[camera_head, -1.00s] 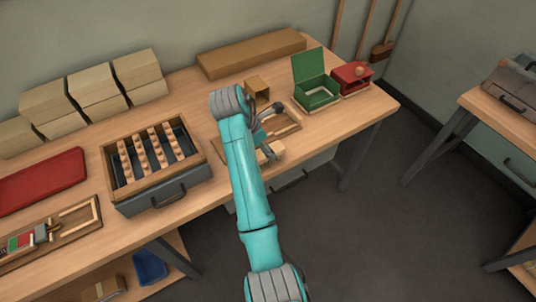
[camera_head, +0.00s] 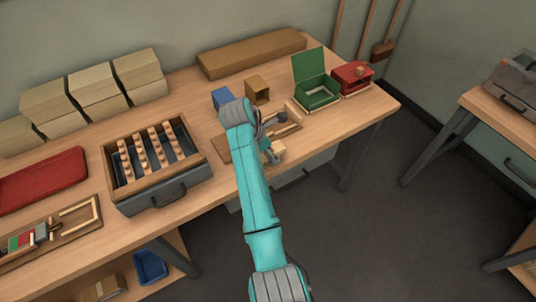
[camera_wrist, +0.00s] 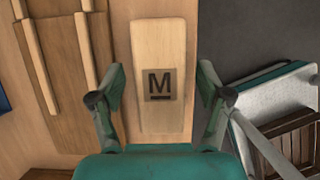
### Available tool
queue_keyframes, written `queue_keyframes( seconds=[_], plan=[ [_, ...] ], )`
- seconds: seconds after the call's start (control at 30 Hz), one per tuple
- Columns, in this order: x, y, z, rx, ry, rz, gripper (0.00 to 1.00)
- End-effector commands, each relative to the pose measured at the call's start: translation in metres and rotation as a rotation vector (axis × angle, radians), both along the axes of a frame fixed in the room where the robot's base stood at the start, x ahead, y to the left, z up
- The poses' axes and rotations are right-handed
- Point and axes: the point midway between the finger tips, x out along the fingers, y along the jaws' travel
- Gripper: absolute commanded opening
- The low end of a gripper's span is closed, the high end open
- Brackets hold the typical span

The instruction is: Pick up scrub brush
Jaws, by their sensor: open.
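A pale wooden block marked with a dark "M" (camera_wrist: 160,50), which I take to be the scrub brush, lies on the bench close to its front edge. Its underside is hidden, so I see no bristles. In the head view the small pale block (camera_head: 279,147) shows beside my gripper, partly covered. My gripper (camera_wrist: 160,103) is open and empty, with one finger on each side of the block's long sides in the wrist view. Whether the fingers are at the block's height cannot be told. In the head view my gripper (camera_head: 270,153) is over the bench's front edge.
A wooden frame (camera_wrist: 60,70) lies left of the block. A blue box (camera_head: 222,97), a brown open box (camera_head: 258,88), a green lidded box (camera_head: 316,92) and a red box (camera_head: 350,77) stand behind. A peg tray (camera_head: 158,195) is left.

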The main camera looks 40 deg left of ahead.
Motion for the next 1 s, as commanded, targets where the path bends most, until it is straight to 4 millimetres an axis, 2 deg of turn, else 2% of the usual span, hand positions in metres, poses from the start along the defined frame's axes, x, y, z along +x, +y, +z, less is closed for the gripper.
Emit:
queue_keyframes(
  seconds=[0.53, 0.8, 1.0],
  plan=[
    [-0.0002, 0.0, -0.0038, 0.0, 0.0, 0.0, 0.77],
    [-0.0002, 0.0, -0.0038, 0.0, 0.0, 0.0, 0.1],
    [-0.0001, 0.0, -0.0036, 0.0, 0.0, 0.0, 0.08]
  ],
)
